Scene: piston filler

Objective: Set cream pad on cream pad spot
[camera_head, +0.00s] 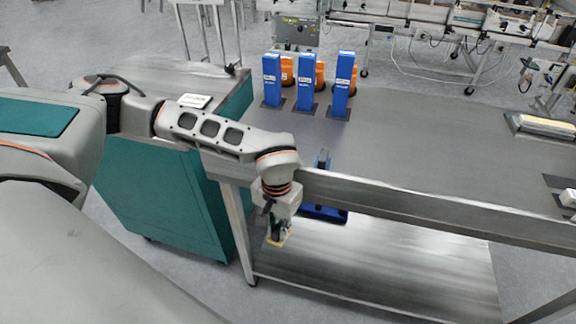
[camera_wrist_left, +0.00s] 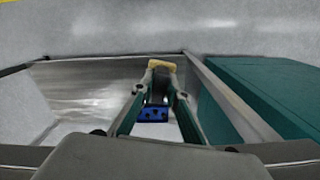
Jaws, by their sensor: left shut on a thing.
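The cream pad (camera_head: 277,241) is in my left gripper (camera_head: 280,231), low in front of the steel table's near edge in the head view. In the left wrist view, the cream pad (camera_wrist_left: 162,65) is a small pale-yellow block at the tips of the shut left gripper (camera_wrist_left: 161,72). A blue object (camera_wrist_left: 153,114) shows between and behind the fingers in the wrist view. I cannot make out which place is the cream pad spot. My right gripper is not in view.
Three blue boxes (camera_head: 305,82) stand at the back of the steel table (camera_head: 420,150), with orange items behind. A blue object (camera_head: 323,212) hangs at the table's front edge, right of my gripper. A teal cabinet (camera_head: 165,195) stands left. The table's middle is clear.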

